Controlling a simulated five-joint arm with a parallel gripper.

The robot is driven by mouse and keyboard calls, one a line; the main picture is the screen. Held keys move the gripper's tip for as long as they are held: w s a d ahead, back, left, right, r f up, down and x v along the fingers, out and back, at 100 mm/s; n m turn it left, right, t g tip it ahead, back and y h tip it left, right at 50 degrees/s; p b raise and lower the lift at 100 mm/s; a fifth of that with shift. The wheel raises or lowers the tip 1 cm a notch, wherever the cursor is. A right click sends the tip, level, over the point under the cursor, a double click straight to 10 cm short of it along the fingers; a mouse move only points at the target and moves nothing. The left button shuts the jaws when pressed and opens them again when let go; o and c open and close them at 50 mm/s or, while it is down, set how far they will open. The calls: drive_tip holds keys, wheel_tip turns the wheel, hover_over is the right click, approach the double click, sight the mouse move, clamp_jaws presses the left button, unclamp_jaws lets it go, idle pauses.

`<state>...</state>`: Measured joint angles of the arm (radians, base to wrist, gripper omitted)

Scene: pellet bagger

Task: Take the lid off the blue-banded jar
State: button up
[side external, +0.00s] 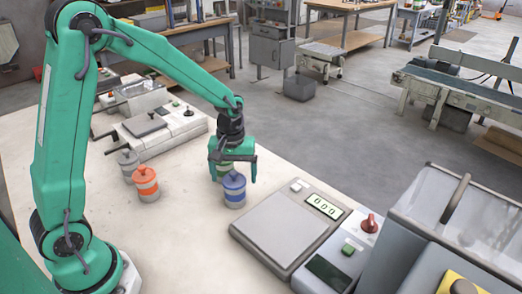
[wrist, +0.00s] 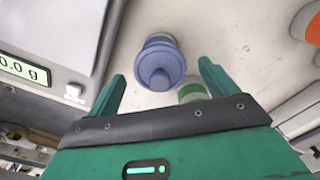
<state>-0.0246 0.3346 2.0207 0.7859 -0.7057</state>
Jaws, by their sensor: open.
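The blue-banded jar (side external: 235,194) stands upright on the pale table in the side view, with its blue knobbed lid (side external: 234,178) on. In the wrist view the lid (wrist: 158,60) lies between and a little beyond the fingertips, with a gap on both sides. My gripper (side external: 233,176) is open, pointing down just behind and above this jar; it also shows in the wrist view (wrist: 162,71). The jar's body is mostly hidden under the lid in the wrist view.
A green-banded jar (wrist: 193,91) stands close beside the blue one, partly hidden by my gripper. An orange-banded jar (side external: 147,186) and a grey jar (side external: 129,165) stand to the left. A scale (side external: 285,230) lies to the right. The table's front is clear.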

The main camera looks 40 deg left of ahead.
sight(234, 173)
drive_tip(key=c, duration=1)
drive_tip(key=shift+r, duration=0.15)
drive_tip(key=shift+r, duration=0.45)
drive_tip(key=r, duration=0.3)
drive_tip(key=shift+d+r, duration=0.15)
drive_tip(key=shift+d, duration=0.05)
drive_tip(key=s+d+r, duration=0.2)
drive_tip(key=d, duration=0.1)
drive_tip(key=s+d+r, duration=0.2)
drive_tip(key=d, duration=0.1)
drive_tip(key=s+d+r, duration=0.1)
drive_tip(key=d+r, duration=0.1)
drive_tip(key=d, duration=0.1)
drive_tip(key=shift+s+d+r, duration=0.3)
drive_tip(key=shift+s+d, duration=0.1)
